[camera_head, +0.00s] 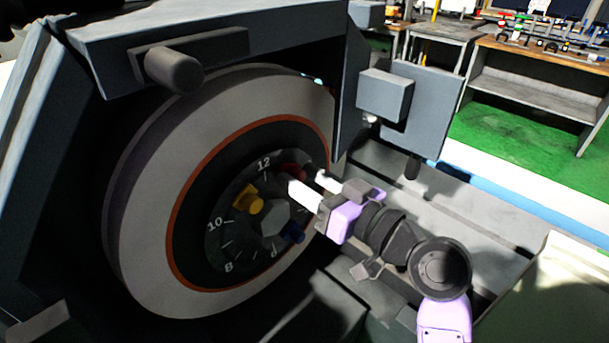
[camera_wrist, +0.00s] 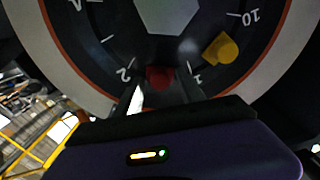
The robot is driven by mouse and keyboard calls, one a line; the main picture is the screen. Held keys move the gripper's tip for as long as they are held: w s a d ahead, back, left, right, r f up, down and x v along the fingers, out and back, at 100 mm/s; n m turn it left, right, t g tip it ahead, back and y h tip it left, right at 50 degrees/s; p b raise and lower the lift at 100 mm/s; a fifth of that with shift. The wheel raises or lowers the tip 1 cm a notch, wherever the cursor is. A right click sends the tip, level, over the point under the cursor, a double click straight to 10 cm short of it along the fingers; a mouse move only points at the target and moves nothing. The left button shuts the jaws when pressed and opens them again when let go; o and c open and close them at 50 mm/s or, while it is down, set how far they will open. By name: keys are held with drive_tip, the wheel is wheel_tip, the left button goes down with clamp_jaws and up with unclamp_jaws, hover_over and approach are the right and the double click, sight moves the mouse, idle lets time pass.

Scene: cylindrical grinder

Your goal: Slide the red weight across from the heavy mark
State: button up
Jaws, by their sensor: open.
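The red weight (camera_head: 294,170) sits on the dark numbered face of the wheel hub, just right of the 12; it is partly hidden by my gripper. In the wrist view the red weight (camera_wrist: 159,76) lies between the 2 and the partly covered 12. My gripper (camera_head: 306,181) is open, with its white fingers reaching to the hub face. In the wrist view my gripper (camera_wrist: 163,92) has one finger on each side of the red weight; contact cannot be told. No heavy mark can be made out.
A yellow weight (camera_head: 250,203) sits between 10 and 12, and a blue weight (camera_head: 294,234) sits low right on the hub. A hexagonal nut (camera_head: 274,218) is at the centre. The wheel guard (camera_head: 240,38) overhangs the wheel (camera_head: 148,230). A grey box (camera_head: 386,95) hangs above my gripper.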

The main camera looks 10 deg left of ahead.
clamp_jaws()
idle(1.4)
